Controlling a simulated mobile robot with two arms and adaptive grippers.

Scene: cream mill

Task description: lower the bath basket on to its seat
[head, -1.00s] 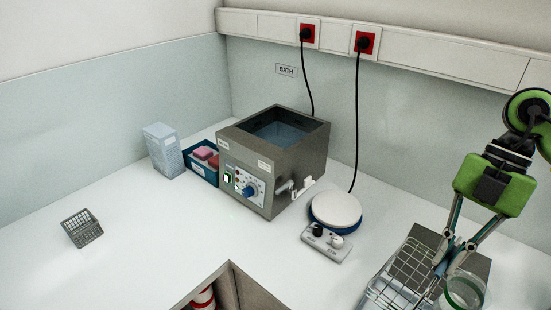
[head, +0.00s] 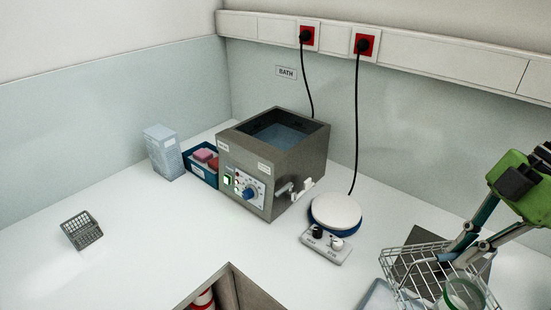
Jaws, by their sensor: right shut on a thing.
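The wire bath basket (head: 415,277) hangs from my right gripper (head: 458,254) at the lower right of the head view. The gripper's fingers are shut on its upper wire part. A clear round glass vessel with a greenish rim (head: 462,295) shows at the basket's front right; I cannot tell whether it is inside the basket. The steel water bath (head: 290,170) stands left of and behind the basket, open at the top with bluish water (head: 278,137) inside. The seat inside the bath cannot be made out. My left gripper is not in view.
A hotplate (head: 335,211) stands between bath and basket, its cord rising to a wall socket. A grey plate (head: 412,240) and a pale tray (head: 378,297) lie by the basket. A blue box (head: 202,170), carton (head: 163,152) and small rack (head: 82,230) stand left.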

